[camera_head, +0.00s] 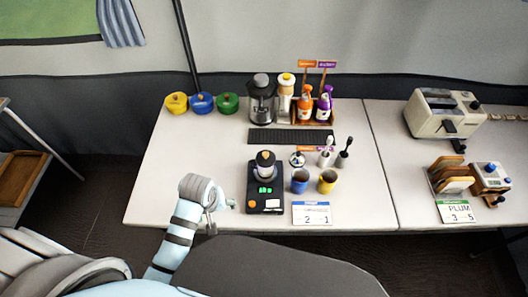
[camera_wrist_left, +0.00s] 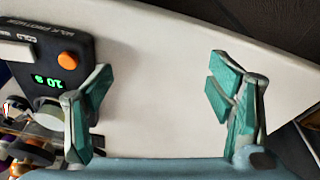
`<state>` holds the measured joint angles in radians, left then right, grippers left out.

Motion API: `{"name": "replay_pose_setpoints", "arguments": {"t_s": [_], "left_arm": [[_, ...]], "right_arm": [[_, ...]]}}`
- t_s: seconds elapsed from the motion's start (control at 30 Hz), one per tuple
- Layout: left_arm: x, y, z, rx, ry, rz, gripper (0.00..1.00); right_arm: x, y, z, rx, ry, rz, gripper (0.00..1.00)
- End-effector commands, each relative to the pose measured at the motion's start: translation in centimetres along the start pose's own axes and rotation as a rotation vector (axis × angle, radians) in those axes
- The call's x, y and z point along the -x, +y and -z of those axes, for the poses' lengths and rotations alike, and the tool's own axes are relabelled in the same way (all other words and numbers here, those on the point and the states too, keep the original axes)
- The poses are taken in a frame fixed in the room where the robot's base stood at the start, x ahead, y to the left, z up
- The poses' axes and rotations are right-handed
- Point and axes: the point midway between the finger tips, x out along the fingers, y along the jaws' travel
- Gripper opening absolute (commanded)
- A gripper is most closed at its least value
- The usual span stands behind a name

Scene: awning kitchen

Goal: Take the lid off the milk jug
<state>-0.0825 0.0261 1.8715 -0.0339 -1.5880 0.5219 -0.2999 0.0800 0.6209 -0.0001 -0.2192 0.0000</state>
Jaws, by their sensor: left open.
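The milk jug (camera_head: 265,171) appears to be the small pale vessel on the black device with a green display (camera_head: 264,198). A dark lid (camera_head: 265,156) with an orange-yellow knob sits on its top. My left gripper (camera_head: 221,208) is open and empty, low to the left of the device and apart from the jug. In the left wrist view, the open fingers (camera_wrist_left: 160,95) have only bare table between them. The device's display and orange button (camera_wrist_left: 67,60) show beyond the finger on the left. My right gripper is not in view.
A blue cup (camera_head: 300,183) and a yellow cup (camera_head: 327,183) stand right of the device, with a card (camera_head: 311,214) in front. A grinder (camera_head: 262,104) and bottles (camera_head: 305,105) stand behind. Yellow, blue and green pots (camera_head: 202,103) stand back left. The table's left part (camera_head: 175,150) is clear.

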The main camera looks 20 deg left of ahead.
Motion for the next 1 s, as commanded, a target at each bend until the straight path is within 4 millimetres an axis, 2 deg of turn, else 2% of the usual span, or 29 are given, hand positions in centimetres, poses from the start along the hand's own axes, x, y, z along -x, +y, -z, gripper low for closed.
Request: {"name": "replay_pose_setpoints", "arguments": {"t_s": [0.03, 0.17, 0.27, 0.37, 0.5, 0.6, 0.67, 0.73, 0.9, 1.0], "left_arm": [[0.2, 1.6, 1.6, 0.078, -0.012, -0.005, 0.75], [1.6, 5.8, 5.5, 0.328, -0.063, 0.003, 0.75], [4.1, 9.4, 8.7, 0.522, -0.102, 0.019, 0.75], [7.2, 12.8, 11.3, 0.699, -0.135, 0.046, 0.75], [13.7, 17.4, 14.7, 0.955, -0.16, 0.11, 0.75], [16.4, 18.9, 15.6, 1.066, -0.159, 0.147, 0.75], [16.2, 19.1, 15.6, 1.093, -0.158, 0.158, 0.75], [14.6, 19.0, 15.2, 1.102, -0.157, 0.162, 0.75], [10.6, 18.7, 14.3, 1.1, -0.158, 0.163, 0.75], [8.8, 18.7, 14.0, 1.1, -0.158, 0.16, 0.75]], "right_arm": [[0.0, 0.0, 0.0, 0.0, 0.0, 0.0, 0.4], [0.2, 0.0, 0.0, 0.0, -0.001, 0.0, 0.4], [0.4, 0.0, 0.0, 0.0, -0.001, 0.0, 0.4], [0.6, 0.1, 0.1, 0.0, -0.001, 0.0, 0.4], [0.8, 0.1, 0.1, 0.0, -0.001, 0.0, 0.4], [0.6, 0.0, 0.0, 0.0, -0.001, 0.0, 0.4], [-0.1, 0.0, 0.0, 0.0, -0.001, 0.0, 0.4], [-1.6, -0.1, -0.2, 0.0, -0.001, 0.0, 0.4], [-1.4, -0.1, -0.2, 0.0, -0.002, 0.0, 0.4], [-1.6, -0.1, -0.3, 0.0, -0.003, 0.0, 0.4]]}}
